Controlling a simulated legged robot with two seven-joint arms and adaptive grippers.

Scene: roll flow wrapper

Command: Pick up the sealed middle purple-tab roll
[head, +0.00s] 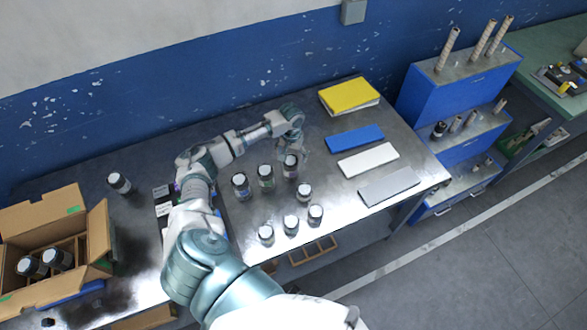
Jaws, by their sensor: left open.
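Several dark rolls with white tops stand upright on the metal table. The back row has a left roll (240,187), a middle roll (265,177) and a right roll (290,167). I cannot make out tab colours or seals, so I cannot tell which is the middle purple-tab roll. A small purple patch (176,187) shows beside my arm, partly hidden. My left arm reaches across the table, and my left gripper (303,146) is open just behind the back-right roll, seemingly empty. Its fingertips are small and unclear. My right gripper is not in view.
More rolls stand in front (290,225). An open cardboard box (98,240) holding rolls is at left; a single roll (119,183) stands behind it. Blue (354,139), white (368,160) and grey (389,186) slabs lie at right, near a yellow stack (348,95).

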